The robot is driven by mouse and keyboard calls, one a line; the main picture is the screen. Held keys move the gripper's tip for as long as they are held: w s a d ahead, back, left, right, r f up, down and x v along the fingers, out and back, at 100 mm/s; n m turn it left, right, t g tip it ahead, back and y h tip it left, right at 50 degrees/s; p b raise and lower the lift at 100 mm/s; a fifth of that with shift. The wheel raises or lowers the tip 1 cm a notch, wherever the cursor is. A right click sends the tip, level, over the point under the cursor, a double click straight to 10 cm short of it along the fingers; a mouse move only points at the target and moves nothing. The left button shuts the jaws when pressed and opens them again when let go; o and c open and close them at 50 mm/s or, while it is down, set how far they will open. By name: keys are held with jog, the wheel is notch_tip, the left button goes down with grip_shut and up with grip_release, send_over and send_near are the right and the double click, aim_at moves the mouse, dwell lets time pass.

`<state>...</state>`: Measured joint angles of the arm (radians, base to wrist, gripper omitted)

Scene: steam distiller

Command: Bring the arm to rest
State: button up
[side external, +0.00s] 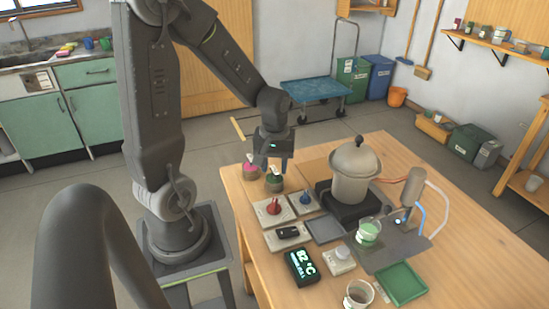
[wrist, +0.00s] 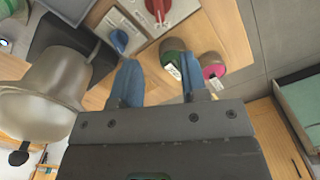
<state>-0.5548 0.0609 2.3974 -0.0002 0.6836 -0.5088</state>
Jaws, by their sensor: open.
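My gripper (side external: 273,163) is above the back left part of the wooden table (side external: 470,237), pointing down. In the wrist view its two blue-grey fingers (wrist: 158,80) are apart with nothing held between them. A green-topped jar with a white tag (side external: 274,182) stands just below the gripper. It also shows in the wrist view (wrist: 173,61), close to the right finger. A pink-topped jar (side external: 251,171) stands beside it at the table's edge. I cannot tell whether the finger touches the green-topped jar.
A large beige pot (side external: 354,175) on a dark base stands right of the gripper. Red (side external: 272,207) and blue (side external: 305,198) knobs on plates, a display reading 82 °C (side external: 301,266), a beaker of green liquid (side external: 368,232) and a green tray (side external: 402,283) lie nearer. Open air surrounds the arm's left side.

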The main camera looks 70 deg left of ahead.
jog(key=shift+r, duration=1)
jog(key=shift+d+r, duration=0.1)
jog(key=s+d+r+m+t, duration=0.2)
jog(key=d+r+m, duration=0.4)
jog(key=d, duration=0.1)
jog(key=s+d+r+m+t, duration=0.3)
jog(key=d+r+m, duration=0.3)
jog(key=d+r, duration=0.1)
jog(key=shift+s+d+r+t, duration=0.15)
jog(key=shift+d+r+t, duration=0.15)
jog(key=shift+d, duration=0.15)
